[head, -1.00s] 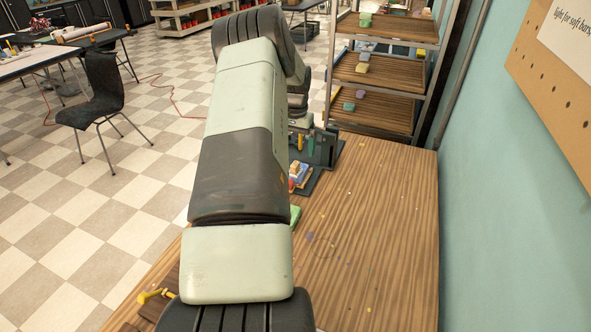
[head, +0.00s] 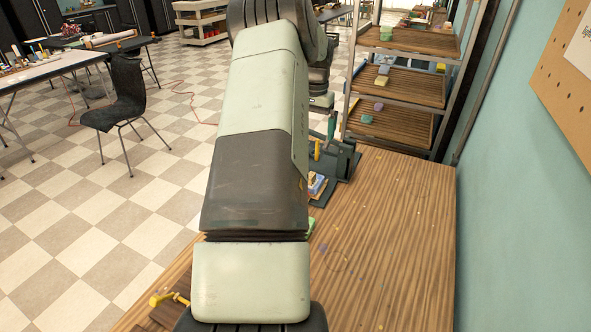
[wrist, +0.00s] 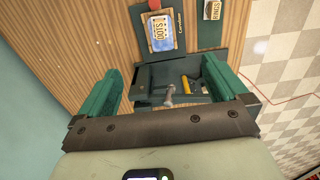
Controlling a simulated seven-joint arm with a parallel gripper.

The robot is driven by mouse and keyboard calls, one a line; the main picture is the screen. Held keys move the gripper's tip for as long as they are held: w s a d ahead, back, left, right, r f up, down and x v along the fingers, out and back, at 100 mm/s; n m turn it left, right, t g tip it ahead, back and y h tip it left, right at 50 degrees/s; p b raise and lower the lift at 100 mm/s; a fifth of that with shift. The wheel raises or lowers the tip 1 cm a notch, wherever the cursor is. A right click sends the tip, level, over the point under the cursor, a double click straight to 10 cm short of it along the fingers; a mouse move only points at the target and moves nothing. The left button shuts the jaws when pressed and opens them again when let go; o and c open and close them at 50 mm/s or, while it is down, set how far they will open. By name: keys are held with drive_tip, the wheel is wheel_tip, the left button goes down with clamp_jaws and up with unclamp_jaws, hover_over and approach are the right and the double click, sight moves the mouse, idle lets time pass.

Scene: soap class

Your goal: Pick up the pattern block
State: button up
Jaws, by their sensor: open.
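A small block with a blue and yellow face marked "DOTS" (wrist: 161,33) lies on a dark panel beyond the fingers. Another small printed block (wrist: 212,10) sits on a dark panel to its right. I cannot tell for certain which is the pattern block. In the head view a small blue and white item (head: 317,184) shows beside my arm. My arm hides most of that area and my gripper.
A dark holder (wrist: 185,76) with a yellow-handled tool stands near the fingers. The wooden table (head: 390,250) is mostly clear at right. A shelf rack (head: 405,85) stands behind it, a wall at right. A green piece (head: 311,226) is partly hidden by my arm.

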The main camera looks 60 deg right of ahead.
drive_tip(key=shift+r, duration=0.1)
idle(0.3)
drive_tip(key=c, duration=0.9)
